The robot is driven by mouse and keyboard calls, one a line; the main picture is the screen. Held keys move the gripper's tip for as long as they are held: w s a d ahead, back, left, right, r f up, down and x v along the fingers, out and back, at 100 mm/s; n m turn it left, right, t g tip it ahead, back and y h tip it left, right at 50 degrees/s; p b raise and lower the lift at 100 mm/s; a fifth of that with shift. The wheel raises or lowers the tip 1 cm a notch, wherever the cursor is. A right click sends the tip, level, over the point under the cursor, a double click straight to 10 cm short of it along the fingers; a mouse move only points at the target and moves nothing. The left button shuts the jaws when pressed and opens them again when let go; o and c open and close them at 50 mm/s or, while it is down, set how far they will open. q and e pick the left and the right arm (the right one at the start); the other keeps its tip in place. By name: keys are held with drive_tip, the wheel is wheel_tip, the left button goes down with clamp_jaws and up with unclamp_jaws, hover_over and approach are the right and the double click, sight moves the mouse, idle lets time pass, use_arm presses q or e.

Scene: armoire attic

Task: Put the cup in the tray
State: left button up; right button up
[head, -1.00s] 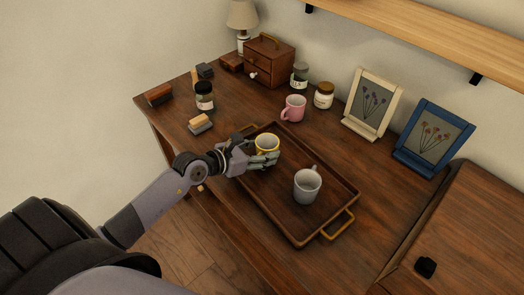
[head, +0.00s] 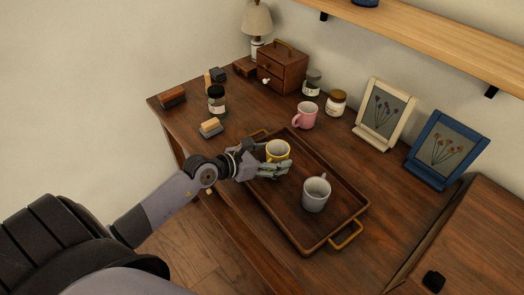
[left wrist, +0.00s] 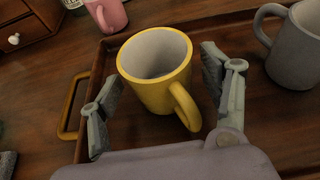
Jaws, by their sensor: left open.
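A yellow cup (head: 279,151) stands upright in the far left part of the dark wooden tray (head: 335,229). My left gripper (head: 268,168) is open at the cup, and its fingers hide the cup's lower part in the head view. In the left wrist view the fingers (left wrist: 165,80) are spread on either side of the yellow cup (left wrist: 153,72), with gaps visible. The cup's handle points toward the wrist. A grey cup (head: 315,196) stands in the tray to the right. A pink cup (head: 304,117) stands on the desk behind the tray. My right gripper is not in view.
Two jars (head: 336,103), a small drawer box (head: 282,68) and a lamp (head: 257,22) stand at the back. Two picture frames (head: 445,150) stand to the right. Bare desk (head: 395,215) lies right of the tray.

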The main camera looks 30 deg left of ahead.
use_arm(q)
drive_tip(key=v, duration=1.2)
